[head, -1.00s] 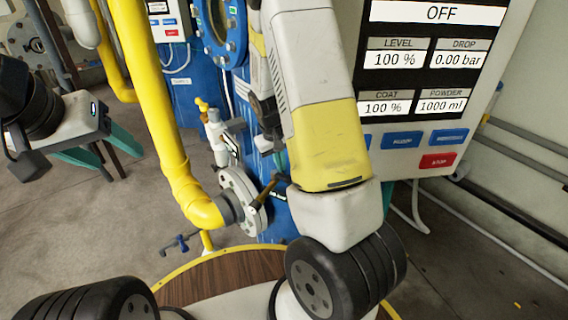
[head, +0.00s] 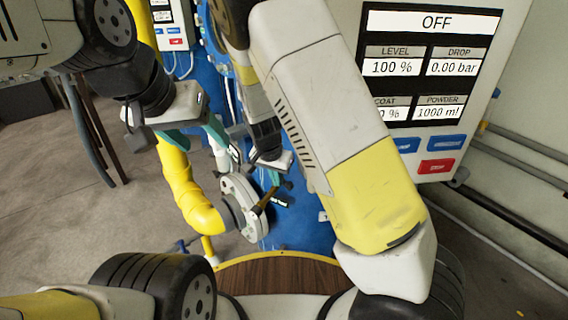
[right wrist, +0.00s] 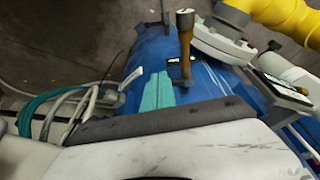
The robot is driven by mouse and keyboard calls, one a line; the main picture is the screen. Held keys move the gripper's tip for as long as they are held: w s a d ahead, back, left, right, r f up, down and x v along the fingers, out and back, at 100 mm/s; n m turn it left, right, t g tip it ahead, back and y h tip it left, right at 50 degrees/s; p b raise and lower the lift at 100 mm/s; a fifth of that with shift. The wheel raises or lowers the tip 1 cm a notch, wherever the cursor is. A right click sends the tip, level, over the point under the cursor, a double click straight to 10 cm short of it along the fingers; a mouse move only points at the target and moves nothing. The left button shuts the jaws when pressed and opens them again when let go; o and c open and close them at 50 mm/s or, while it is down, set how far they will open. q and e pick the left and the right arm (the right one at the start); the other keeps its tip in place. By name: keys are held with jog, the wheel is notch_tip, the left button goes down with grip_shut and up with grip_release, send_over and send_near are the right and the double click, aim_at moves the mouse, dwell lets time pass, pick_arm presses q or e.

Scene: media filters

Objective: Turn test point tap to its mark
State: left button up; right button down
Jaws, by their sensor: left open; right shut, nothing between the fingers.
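A lever with a brass-coloured end (head: 264,203) stands beside the grey flange (head: 238,205) on the blue vessel (head: 283,228). The lever also shows in the right wrist view (right wrist: 185,48), with a small dark label behind it. I cannot tell if this is the test point tap, nor read a mark. My right gripper (head: 272,177) is just above the lever, apart from it; its teal fingers (right wrist: 157,93) are shut and empty.
The yellow pipe (head: 185,190) runs down to the flange at left. A control panel (head: 437,85) reading OFF stands at right. A blue-handled valve (head: 183,245) sits low, left of the flange. Cables (right wrist: 60,105) lie left of the vessel. Open floor (head: 70,210) is at left.

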aim_at(285, 185)
jog(key=shift+w+d+f, duration=0.4)
jog(key=shift+w+f, duration=0.55)
jog(key=shift+f, duration=0.35)
jog(key=shift+w+d+f, duration=0.45)
jog(key=shift+w+f, duration=0.45)
jog(key=shift+f, duration=0.45)
jog(key=shift+w+d+f, duration=0.4)
jog(key=shift+w+f, duration=0.55)
jog(key=shift+f, duration=0.35)
